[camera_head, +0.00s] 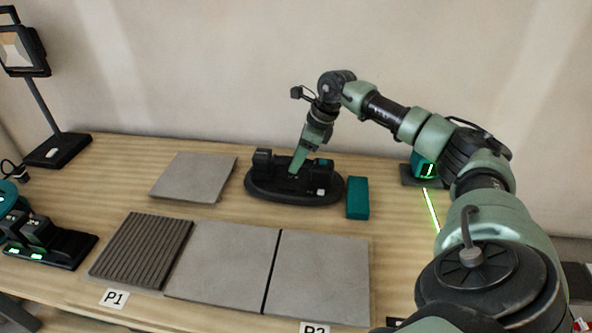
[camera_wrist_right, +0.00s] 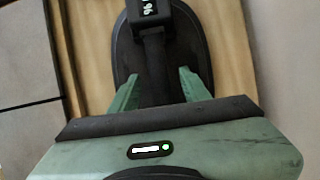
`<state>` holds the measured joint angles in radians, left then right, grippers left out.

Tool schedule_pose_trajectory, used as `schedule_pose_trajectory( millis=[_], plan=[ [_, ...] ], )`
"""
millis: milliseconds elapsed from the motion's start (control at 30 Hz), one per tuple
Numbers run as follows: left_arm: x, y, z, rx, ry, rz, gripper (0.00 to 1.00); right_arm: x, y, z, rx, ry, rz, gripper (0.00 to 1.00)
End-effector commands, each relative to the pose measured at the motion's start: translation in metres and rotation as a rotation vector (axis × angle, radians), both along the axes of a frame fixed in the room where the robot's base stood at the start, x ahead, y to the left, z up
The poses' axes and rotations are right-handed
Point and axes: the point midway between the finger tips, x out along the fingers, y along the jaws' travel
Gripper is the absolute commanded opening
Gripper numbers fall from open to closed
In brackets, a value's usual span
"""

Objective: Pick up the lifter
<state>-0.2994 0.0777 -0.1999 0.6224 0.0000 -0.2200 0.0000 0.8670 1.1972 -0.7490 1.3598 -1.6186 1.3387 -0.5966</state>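The lifter (camera_head: 318,190) looks like a black tool with a bar-like handle and raised end blocks, lying on a dark oval base on the table, left of a teal block. My right gripper (camera_head: 294,172) reaches down over its middle from behind. In the right wrist view, the lifter's black handle (camera_wrist_right: 153,75) runs between the two green fingers of my right gripper (camera_wrist_right: 159,72). The fingers stand apart, one on each side, with a gap visible at least on the right. Whether the left finger touches is unclear. My left gripper is not in view.
A teal block (camera_head: 357,198) stands just right of the lifter. A loose grey tile (camera_head: 193,177) lies to its left. In front are a ribbed bed (camera_head: 142,250) and two grey tiles (camera_head: 222,260). A laser device (camera_head: 424,170) casts a green line. A lamp (camera_head: 57,148) stands at far left.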

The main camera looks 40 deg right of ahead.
Motion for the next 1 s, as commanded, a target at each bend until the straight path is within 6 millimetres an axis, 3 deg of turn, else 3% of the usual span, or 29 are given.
schedule_pose_trajectory(
  millis=[33,167,667,867,1000],
  plan=[
    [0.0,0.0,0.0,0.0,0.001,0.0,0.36,0.0,0.0,0.0,0.0,0.0,0.0,0.33],
    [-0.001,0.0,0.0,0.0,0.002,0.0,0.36,0.0,0.0,0.0,0.0,0.0,0.0,0.0],
    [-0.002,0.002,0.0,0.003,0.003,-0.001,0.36,0.002,0.0,0.011,0.002,-0.008,0.0,0.0],
    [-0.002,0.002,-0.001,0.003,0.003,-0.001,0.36,0.002,0.0,0.036,0.002,-0.012,0.001,0.0],
    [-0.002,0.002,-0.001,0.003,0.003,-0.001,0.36,0.002,0.0,0.067,0.001,-0.014,0.0,0.0]
  ],
)
